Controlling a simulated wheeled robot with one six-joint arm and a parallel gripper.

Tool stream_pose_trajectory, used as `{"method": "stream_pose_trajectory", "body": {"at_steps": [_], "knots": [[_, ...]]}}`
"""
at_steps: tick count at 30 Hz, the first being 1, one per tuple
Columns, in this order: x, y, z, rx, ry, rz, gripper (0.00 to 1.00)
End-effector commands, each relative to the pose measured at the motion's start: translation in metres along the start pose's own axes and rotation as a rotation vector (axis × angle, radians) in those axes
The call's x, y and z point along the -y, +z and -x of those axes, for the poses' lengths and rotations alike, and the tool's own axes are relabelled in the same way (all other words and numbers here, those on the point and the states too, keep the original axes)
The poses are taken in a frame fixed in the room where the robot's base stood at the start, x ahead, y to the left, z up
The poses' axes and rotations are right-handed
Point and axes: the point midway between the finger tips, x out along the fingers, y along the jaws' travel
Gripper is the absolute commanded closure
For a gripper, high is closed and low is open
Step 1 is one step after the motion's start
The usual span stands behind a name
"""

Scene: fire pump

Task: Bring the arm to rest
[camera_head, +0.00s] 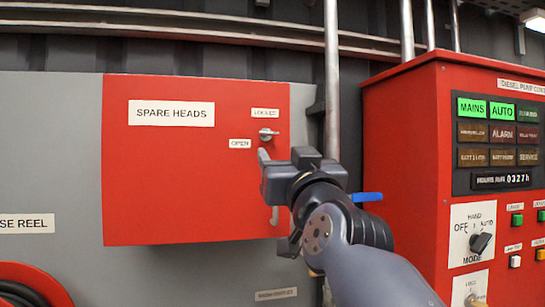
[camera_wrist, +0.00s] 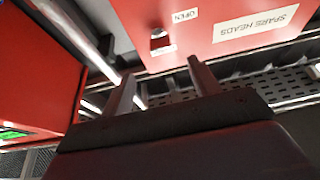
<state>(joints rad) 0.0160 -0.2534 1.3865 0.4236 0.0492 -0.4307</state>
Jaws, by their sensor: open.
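My arm reaches up from the lower right in the head view. My gripper (camera_head: 277,183) is in front of the right edge of the red SPARE HEADS cabinet (camera_head: 185,185). In the wrist view my gripper (camera_wrist: 160,80) is open, its two fingers well apart with nothing between them. The cabinet front (camera_wrist: 215,25) appears upside down there, beyond the fingertips. A metal latch (camera_head: 268,134) sits above my gripper in the head view. Pale bar parts show above and below my gripper; I cannot tell whether they belong to a handle or touch it.
A red pump control panel (camera_head: 405,160) stands close at the right, with a MODE switch (camera_head: 480,242) and lit signs. A vertical pipe (camera_head: 332,80) and a blue lever (camera_head: 367,197) are near my wrist. A red hose reel (camera_head: 35,283) is at lower left.

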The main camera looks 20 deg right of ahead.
Motion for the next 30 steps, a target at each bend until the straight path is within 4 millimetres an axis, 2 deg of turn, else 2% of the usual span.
{"method": "stream_pose_trajectory", "body": {"at_steps": [9, 14, 30], "knots": [[0.000, 0.000, -0.001, 0.000, 0.000, 0.000, 0.42], [0.000, 0.000, -0.010, 0.001, 0.000, 0.000, 0.42], [0.000, -0.001, -0.093, 0.002, 0.000, 0.000, 0.42]]}}
